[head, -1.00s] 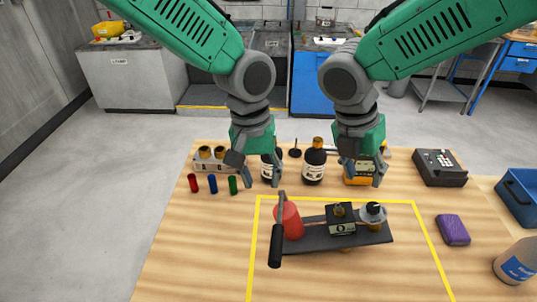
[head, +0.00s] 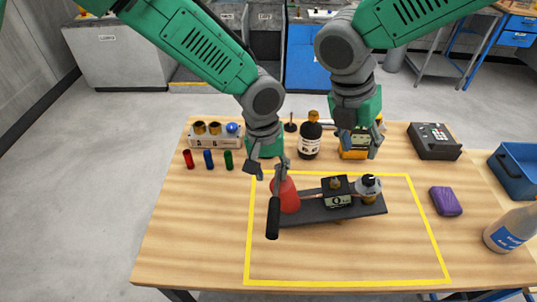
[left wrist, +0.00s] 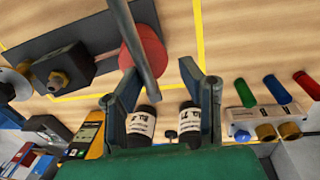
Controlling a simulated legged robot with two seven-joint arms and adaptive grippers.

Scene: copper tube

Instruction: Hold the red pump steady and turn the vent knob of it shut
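The red pump (head: 288,194) has a red tapered body and a dark lever handle (head: 273,215) on a black base plate (head: 310,212). A black block with a brass fitting (head: 335,183) and a dark-and-white round part (head: 368,186) stand right of it; I cannot tell which is the vent knob. My left gripper (head: 266,174) is just behind the red body, overlapping the handle's top in the head view. In the left wrist view it is open and empty (left wrist: 160,68), with the red body (left wrist: 143,50) ahead. My right gripper (head: 361,150) is open, behind the base plate.
Dark bottles (head: 309,138) and a yellow device (head: 353,147) stand behind the pump. A purple block (head: 446,201) and a clear bottle (head: 508,228) are at right. The taped area's front (head: 340,255) is clear.

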